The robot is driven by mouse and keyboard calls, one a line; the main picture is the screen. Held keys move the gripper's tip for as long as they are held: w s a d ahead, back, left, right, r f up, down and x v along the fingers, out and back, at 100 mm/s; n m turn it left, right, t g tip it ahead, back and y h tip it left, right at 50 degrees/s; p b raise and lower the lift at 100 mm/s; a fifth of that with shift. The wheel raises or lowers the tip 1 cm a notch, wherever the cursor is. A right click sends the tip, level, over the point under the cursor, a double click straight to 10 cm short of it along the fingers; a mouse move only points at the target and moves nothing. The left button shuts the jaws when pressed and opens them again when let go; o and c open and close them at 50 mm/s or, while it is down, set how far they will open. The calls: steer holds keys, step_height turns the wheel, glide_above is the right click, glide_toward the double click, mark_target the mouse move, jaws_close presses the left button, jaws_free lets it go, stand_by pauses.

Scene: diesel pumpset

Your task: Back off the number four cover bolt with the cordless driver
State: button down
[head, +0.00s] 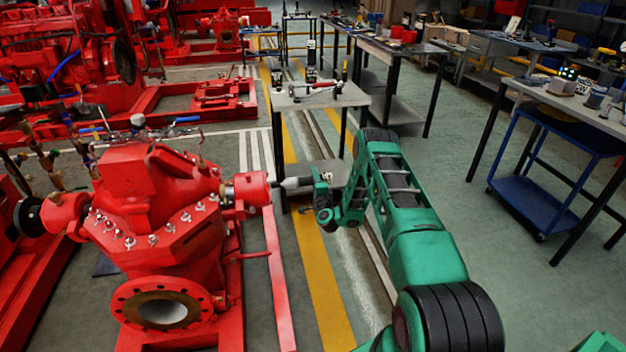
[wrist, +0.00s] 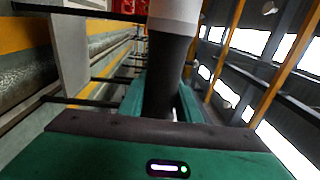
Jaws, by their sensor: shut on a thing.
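The red pump (head: 150,215) stands at the left in the head view. Several silver cover bolts (head: 153,240) line the flange edge of its cover; no numbers are readable, so I cannot tell which is number four. My gripper (head: 325,196) is right of the pump, shut on the cordless driver (head: 296,182). The driver's grey, tapering nose points left toward the pump's red shaft-end housing (head: 252,188), apart from the cover bolts. In the wrist view the driver's dark grip (wrist: 168,75) stands between my green fingers, with a pale section above; its bit is out of view.
A small grey table (head: 318,97) with tools stands behind my gripper. Workbenches (head: 400,48) and a blue trolley (head: 545,185) line the right. More red machinery (head: 60,60) fills the back left.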

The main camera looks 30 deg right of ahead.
steer(key=shift+w+a+r, duration=0.1)
steer(key=shift+w+a, duration=0.15)
steer(key=shift+a, duration=0.4)
stand_by(2.3)
steer(key=shift+s+d, duration=0.15)
steer(key=shift+d, duration=0.1)
stand_by(1.4)
